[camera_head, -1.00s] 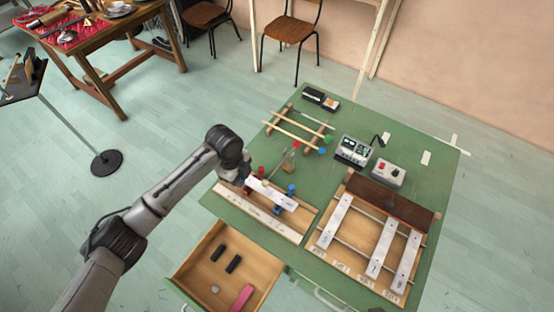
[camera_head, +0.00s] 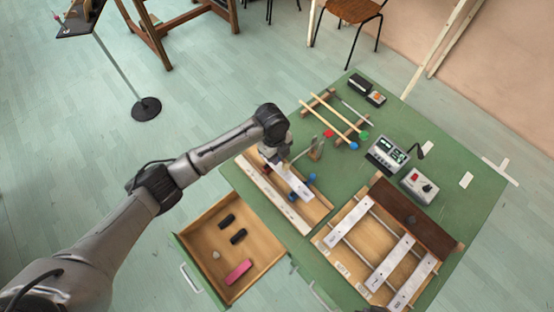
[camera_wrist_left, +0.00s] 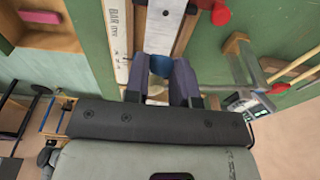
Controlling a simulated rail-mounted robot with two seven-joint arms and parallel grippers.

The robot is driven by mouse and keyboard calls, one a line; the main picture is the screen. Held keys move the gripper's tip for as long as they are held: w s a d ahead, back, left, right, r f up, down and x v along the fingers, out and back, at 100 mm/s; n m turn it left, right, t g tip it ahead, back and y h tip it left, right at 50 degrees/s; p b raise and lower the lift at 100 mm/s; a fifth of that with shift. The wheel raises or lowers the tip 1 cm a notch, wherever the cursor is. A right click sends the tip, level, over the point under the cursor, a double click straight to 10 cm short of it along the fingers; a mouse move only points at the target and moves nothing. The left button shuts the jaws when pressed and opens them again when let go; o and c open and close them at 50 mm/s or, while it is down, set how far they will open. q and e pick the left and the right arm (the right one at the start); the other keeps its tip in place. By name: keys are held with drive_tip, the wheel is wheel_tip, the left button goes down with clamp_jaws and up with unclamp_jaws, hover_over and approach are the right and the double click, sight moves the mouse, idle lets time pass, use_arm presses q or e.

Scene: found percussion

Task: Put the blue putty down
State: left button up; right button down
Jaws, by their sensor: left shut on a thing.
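My left gripper (camera_wrist_left: 165,83) is shut on the blue putty (camera_wrist_left: 160,64), which shows as a small dark blue lump between the fingers in the wrist view. The putty is hidden behind the gripper in that view. In the wrist view the bar (camera_wrist_left: 163,22) lies just beyond the putty; I cannot tell if they touch. My right gripper is not in view.
The green table (camera_head: 350,195) also holds a frame with several bars (camera_head: 388,263), a meter box (camera_head: 387,155), a red-knobbed box (camera_head: 419,186) and wooden sticks (camera_head: 330,117). An open drawer (camera_head: 262,252) at the front left holds dark pieces and a pink block (camera_head: 238,271).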

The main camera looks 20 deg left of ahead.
use_arm(q)
wheel_tip(320, 180, down, 3)
drive_tip(key=shift+f, duration=0.25)
drive_tip(key=shift+f, duration=0.1)
drive_tip(key=o, duration=0.9)
wheel_tip(320, 180, up, 12)
drive_tip(key=a+p, duration=0.1)
drive_tip(key=shift+w+a, duration=0.2)
drive_tip(key=shift+w, duration=0.1)
